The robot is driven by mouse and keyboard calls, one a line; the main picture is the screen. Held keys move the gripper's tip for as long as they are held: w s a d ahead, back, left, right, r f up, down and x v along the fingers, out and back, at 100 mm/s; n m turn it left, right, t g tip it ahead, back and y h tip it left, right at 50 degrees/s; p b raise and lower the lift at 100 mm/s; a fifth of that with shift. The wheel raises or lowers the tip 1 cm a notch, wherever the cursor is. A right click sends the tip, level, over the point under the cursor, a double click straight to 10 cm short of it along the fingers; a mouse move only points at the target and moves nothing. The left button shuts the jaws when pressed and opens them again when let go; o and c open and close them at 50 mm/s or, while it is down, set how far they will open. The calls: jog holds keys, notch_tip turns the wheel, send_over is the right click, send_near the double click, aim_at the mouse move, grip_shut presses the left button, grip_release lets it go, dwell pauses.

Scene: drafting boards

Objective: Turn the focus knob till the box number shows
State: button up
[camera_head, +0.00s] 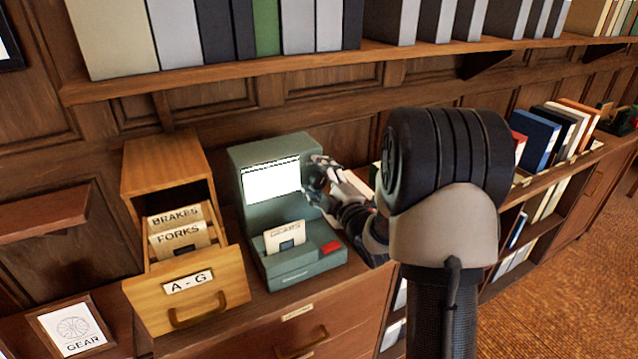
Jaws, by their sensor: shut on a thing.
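A grey-green reader (255,160) stands on the wooden cabinet top. Its lit screen (272,183) is mostly white, and I can read no clear number on it. A card marked GEARS (285,238) stands upright in the front part of the reader, left of a red button (331,248). My gripper (318,184) is at the right side of the reader, beside the screen, shut on the focus knob. The knob itself is hidden behind the fingers.
An open wooden card drawer marked A-G (187,283) sits left of the reader, with cards labelled BRAKES and FORKS. A framed GEAR picture (72,326) is at lower left. A shelf of binders (280,65) runs above. My arm covers the area to the right.

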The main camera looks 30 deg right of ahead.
aim_at(321, 186)
jog(key=f, duration=0.1)
jog(key=f+b, duration=0.2)
jog(key=shift+s+d+n, duration=0.15)
jog(key=shift+d+n, duration=0.15)
jog(key=shift+c, duration=1.2)
jog(key=shift+d+n+g+b, duration=0.15)
jog(key=shift+n+g+b, duration=0.2)
jog(key=shift+n, duration=0.45)
jog(key=c, duration=0.4)
jog(key=shift+r+n, duration=0.2)
jog(key=shift+n, duration=0.5)
jog(key=n, duration=0.4)
jog(key=shift+r+n, duration=0.1)
jog(key=shift+n, duration=0.2)
jog(key=n, duration=0.3)
jog(key=shift+p, duration=0.3)
jog(key=n, duration=0.4)
jog(key=shift+r, duration=0.15)
jog(key=o, duration=0.6)
jog(key=shift+w, duration=0.2)
jog(key=shift+o, duration=1.4)
jog(key=shift+w, duration=0.2)
jog(key=shift+o, duration=0.8)
jog(key=shift+s, duration=0.1)
